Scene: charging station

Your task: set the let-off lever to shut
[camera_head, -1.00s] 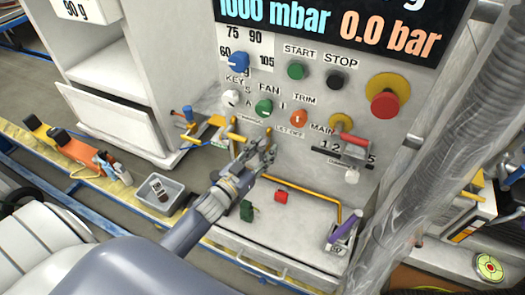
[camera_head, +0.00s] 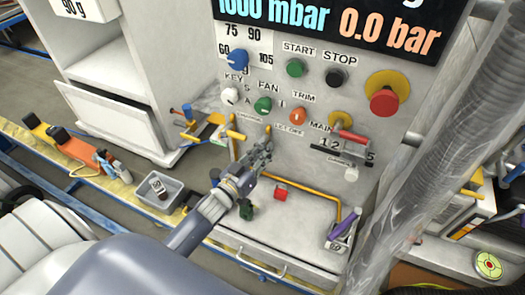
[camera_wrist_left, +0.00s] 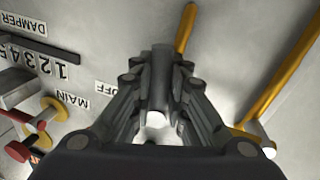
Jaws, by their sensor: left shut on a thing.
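The let-off lever (camera_head: 267,131) is on the front panel, beside the LET-OFF label (camera_head: 289,130). Only a short yellow part of it shows above my left gripper (camera_head: 262,150). My left gripper is shut on the lever, close to the panel. A yellow pipe (camera_wrist_left: 185,28) runs out from behind the fingers there. My right gripper is not in view.
The red-handled main valve (camera_head: 350,135) and the damper slider (camera_head: 345,153) are to the right.

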